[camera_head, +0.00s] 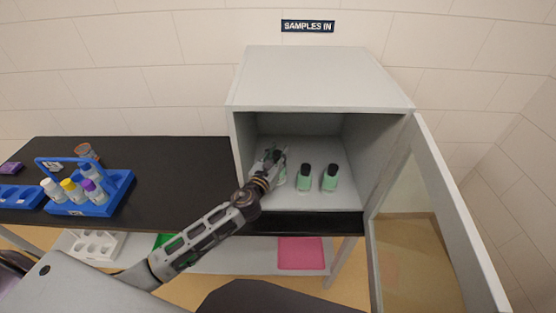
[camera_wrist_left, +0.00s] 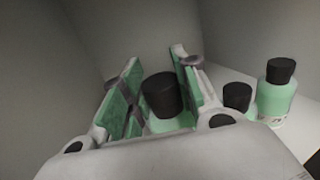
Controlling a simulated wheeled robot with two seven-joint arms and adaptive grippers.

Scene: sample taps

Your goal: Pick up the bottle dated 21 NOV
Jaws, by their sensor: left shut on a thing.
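Three pale green bottles with black caps stand in the open cabinet. The left one shows between the fingers of my left gripper (camera_head: 274,158) in the head view, mostly hidden by them. In the left wrist view the held bottle (camera_wrist_left: 160,97) has its black cap between the green finger pads of my left gripper (camera_wrist_left: 155,90). That gripper is shut on this bottle. The middle bottle (camera_head: 304,178) and the right bottle (camera_head: 330,177) stand to its right, apart from the gripper. The dates on the labels are not readable. My right gripper is not in view.
The cabinet (camera_head: 310,80) has its door (camera_head: 425,220) swung open to the right. Its walls lie close around the gripper. On the black bench at left stands a blue carrier (camera_head: 110,195) with several bottles. A pink tray (camera_head: 300,253) lies on the lower shelf.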

